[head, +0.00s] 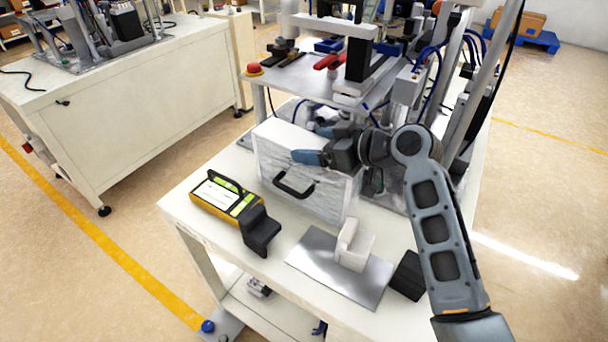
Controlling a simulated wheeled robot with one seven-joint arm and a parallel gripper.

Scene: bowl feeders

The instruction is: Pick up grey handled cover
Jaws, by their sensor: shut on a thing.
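The grey handled cover (268,165) is a pale grey, boxy panel with a black handle on its front face. It stands upright on the white table, towards the back. My gripper (312,143) reaches in from the right and is shut on the cover's upper edge. One blue fingertip lies in front of the front face and the other finger is behind the edge. The gripper hides part of the cover's top right. I cannot tell whether the cover's bottom is touching the table.
A yellow device (222,198) with a black block beside it lies at the front left. A flat metal plate (340,275) with a white upright grip lies in front, with a black block (407,277) at its right. Machine frames stand behind the cover.

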